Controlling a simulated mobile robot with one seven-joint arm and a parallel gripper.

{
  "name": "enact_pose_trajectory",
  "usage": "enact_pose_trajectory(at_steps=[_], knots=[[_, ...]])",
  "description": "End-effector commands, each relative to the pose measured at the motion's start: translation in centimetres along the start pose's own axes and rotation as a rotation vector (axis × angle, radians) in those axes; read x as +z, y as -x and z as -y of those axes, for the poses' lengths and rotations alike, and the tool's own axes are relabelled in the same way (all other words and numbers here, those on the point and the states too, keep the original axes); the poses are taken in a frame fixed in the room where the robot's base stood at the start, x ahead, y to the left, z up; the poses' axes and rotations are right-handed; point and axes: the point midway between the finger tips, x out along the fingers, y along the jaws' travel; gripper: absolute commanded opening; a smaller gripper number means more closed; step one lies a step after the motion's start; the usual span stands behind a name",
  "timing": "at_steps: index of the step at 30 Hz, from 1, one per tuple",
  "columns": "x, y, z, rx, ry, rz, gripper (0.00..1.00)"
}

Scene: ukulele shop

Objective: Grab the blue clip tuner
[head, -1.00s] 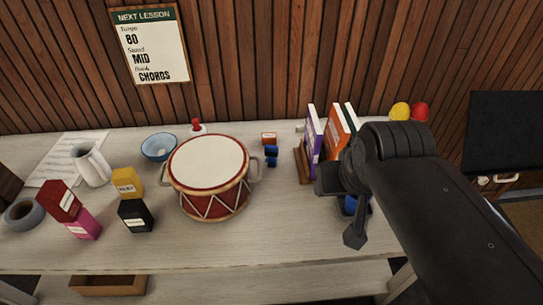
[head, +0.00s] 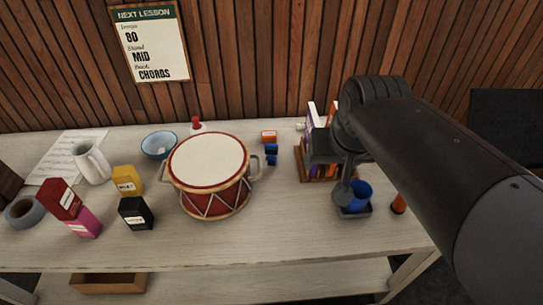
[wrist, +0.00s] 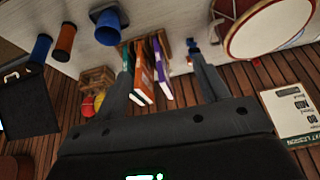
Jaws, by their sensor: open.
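The small blue clip tuner (head: 271,154) lies on the table just right of the drum, in front of a small orange box. It looks like two small blue parts. In the wrist view, a small blue shape (wrist: 193,43) beside the tip of the right finger seems to be the same tuner. My gripper (wrist: 161,60) is open, with its fingers spread on either side of the books in the picture and nothing gripped. In the head view it is over the right part of the table, to the right of the tuner, partly hidden by my arm.
The red drum (head: 210,200) stands close left of the tuner. Books (wrist: 150,75) stand in a wooden holder to its right. A blue cup (head: 359,193) and an orange cylinder (head: 399,204) are farther right. The table front between drum and cup is clear.

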Motion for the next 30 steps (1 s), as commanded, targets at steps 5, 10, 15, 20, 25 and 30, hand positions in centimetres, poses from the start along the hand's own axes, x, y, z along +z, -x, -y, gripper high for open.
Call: enact_pose_trajectory(at_steps=[5, 10, 15, 20, 25, 30], knots=[[-4.6, -2.1, 1.1, -0.005, -0.032, 0.072, 0.67], [-8.7, -4.9, 2.3, -0.004, -0.063, 0.133, 0.67], [-12.2, -8.5, 3.7, 0.003, -0.094, 0.196, 0.67], [-15.1, -12.6, 5.2, 0.013, -0.122, 0.253, 0.67], [-17.5, -17.7, 6.9, 0.028, -0.149, 0.313, 0.67], [-19.1, -23.1, 8.5, 0.047, -0.177, 0.370, 0.67]])
